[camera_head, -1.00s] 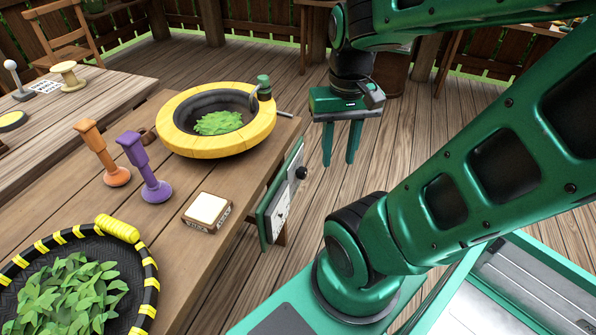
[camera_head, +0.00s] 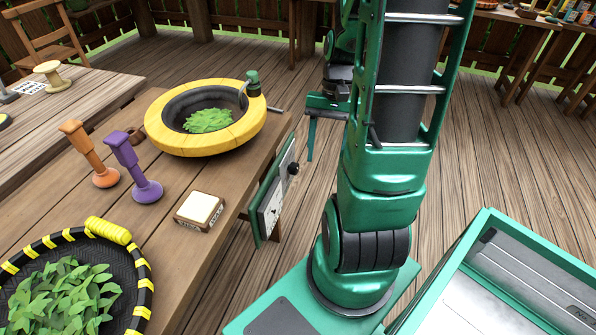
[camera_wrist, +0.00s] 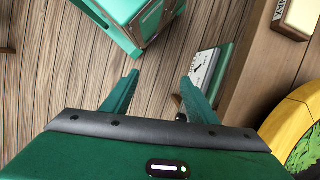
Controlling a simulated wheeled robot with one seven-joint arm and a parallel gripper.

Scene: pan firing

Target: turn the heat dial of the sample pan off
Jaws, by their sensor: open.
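A green-backed control panel with a pale face (camera_head: 272,200) hangs at the table's right side. A black round knob (camera_head: 293,168) stands out from its upper part. In the wrist view the panel's pale face (camera_wrist: 203,66) shows beside the right finger, which partly covers it. A yellow-rimmed pan (camera_head: 160,135) with green leaves sits on the table above the panel. My gripper (camera_head: 312,137) is open and empty, to the right of the knob and apart from it, partly hidden by my arm. In the wrist view my gripper (camera_wrist: 160,79) has its fingers spread.
A wooden table (camera_head: 165,215) carries an orange post (camera_head: 88,150), a purple post (camera_head: 128,160), a small labelled block (camera_head: 200,209) and a black tray with yellow stripes (camera_head: 146,284) holding leaves. The plank floor (camera_head: 490,150) to the right is open.

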